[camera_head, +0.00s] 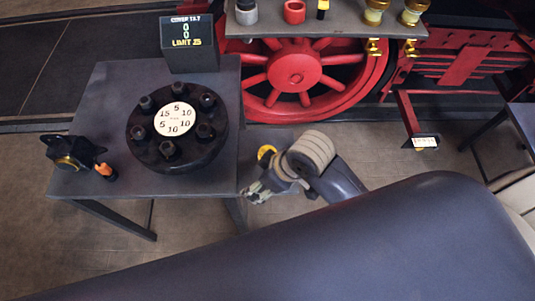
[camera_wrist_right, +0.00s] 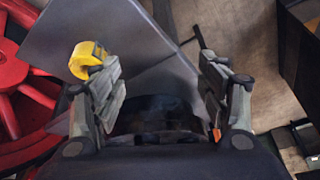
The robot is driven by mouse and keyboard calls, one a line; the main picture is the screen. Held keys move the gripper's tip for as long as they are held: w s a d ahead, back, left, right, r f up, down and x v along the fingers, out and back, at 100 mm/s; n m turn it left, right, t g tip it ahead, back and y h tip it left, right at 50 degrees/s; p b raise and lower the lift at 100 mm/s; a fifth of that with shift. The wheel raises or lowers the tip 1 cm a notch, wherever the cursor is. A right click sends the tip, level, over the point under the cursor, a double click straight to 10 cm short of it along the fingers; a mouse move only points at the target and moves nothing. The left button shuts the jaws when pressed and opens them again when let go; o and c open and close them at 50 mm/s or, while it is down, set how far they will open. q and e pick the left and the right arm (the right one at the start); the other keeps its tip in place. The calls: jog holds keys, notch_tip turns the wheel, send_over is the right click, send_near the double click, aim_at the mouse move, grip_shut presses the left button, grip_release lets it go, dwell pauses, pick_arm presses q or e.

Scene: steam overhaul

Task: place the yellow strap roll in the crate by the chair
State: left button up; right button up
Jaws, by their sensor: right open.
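The yellow strap roll (camera_head: 266,153) shows just behind my right gripper (camera_head: 268,186) in the head view, to the right of the grey table's edge. In the right wrist view the roll (camera_wrist_right: 86,60) is at the outer side of the left-hand finger, not between the fingers. I cannot tell whether it touches that finger or what supports it. My right gripper's fingers (camera_wrist_right: 158,82) are spread wide with nothing gripped between them. My left gripper is not in view. I cannot make out the crate in these frames.
The grey table (camera_head: 90,115) carries a black bolted flange (camera_head: 150,150), a black tool (camera_head: 75,155) and a display box (camera_head: 190,45). A red wheel (camera_head: 297,75) stands behind. A shelf (camera_head: 340,25) with small parts is above it. Brown floor lies right of the table.

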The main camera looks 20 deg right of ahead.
jog(key=w+a+r+n+g, duration=0.1)
jog(key=w+a+n+g, duration=0.1)
jog(key=w+a+n, duration=0.3)
jog(key=w+d+n+h, duration=0.1)
jog(key=w+d, duration=0.1)
jog(key=d, duration=0.1)
jog(key=w+d+n+g+h, duration=0.1)
jog(key=w+d+n, duration=0.1)
jog(key=d, duration=0.1)
jog(key=w+d+r+n+h, duration=0.1)
jog(key=w+d, duration=0.1)
jog(key=d, duration=0.1)
jog(key=shift+d+r+n+h, duration=0.1)
jog(key=shift+d+n+h, duration=0.2)
jog(key=shift+d, duration=0.05)
notch_tip(320, 180, down, 4)
jog(key=shift+f+p, duration=0.2)
jog(key=shift+p, duration=0.3)
jog(key=f, duration=0.1)
jog(key=f+p, duration=0.1)
jog(key=f, duration=0.1)
jog(key=f+p, duration=0.1)
jog(key=shift+s+d+f, duration=0.2)
jog(key=shift+d+f, duration=0.05)
jog(key=shift+f, duration=0.15)
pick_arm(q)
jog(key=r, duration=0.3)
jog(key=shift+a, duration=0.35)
pick_arm(e)
jog(key=shift+f, duration=0.35)
